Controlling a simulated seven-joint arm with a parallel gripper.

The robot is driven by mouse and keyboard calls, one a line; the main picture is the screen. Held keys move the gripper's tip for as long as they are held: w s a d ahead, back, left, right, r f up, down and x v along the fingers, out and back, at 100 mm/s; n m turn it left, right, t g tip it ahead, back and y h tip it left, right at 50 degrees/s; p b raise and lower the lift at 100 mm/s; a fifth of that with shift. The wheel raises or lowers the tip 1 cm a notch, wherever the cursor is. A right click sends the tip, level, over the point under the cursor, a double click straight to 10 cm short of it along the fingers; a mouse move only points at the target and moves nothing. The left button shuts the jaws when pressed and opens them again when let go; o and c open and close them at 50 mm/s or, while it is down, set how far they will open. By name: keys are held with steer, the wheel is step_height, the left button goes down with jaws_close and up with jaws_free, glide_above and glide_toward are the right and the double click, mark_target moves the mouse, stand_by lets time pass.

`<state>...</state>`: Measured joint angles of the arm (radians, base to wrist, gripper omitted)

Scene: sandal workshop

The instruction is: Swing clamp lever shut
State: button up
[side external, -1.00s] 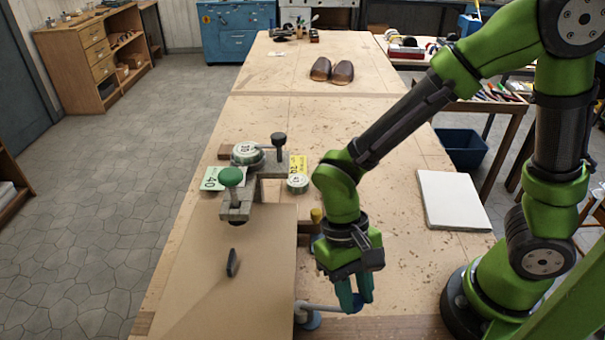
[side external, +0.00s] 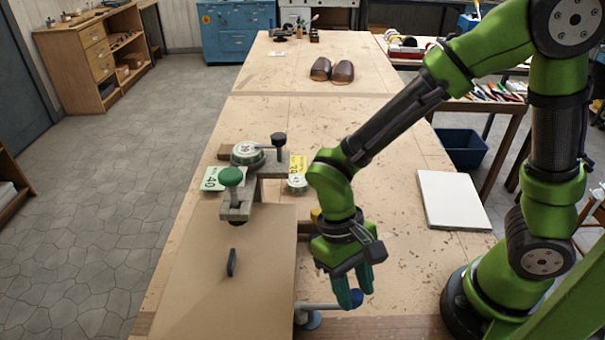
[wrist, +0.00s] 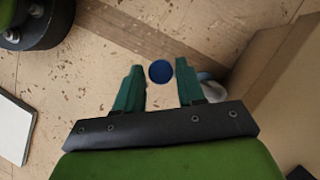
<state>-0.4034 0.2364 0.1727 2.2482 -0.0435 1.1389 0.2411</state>
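My gripper (side external: 352,300) points down over the knob end, fingers apart. In the wrist view, the round blue knob (wrist: 160,71) shows in the gap between the tips of my open gripper (wrist: 160,72), closer to the right finger. I see no clear contact. Part of the lever is hidden behind the right finger.
A white slab (side external: 452,199) lies at the right. The bench behind my gripper is mostly clear.

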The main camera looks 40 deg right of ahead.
steer(key=v, duration=1.7)
steer(key=s+d+r+m+t+y, duration=0.1)
steer(key=d+r+m+t, duration=0.1)
steer(key=d+t, duration=0.9)
steer(key=d, duration=0.2)
steer(key=shift+s+d+t, duration=0.3)
steer(key=shift+d, duration=0.05)
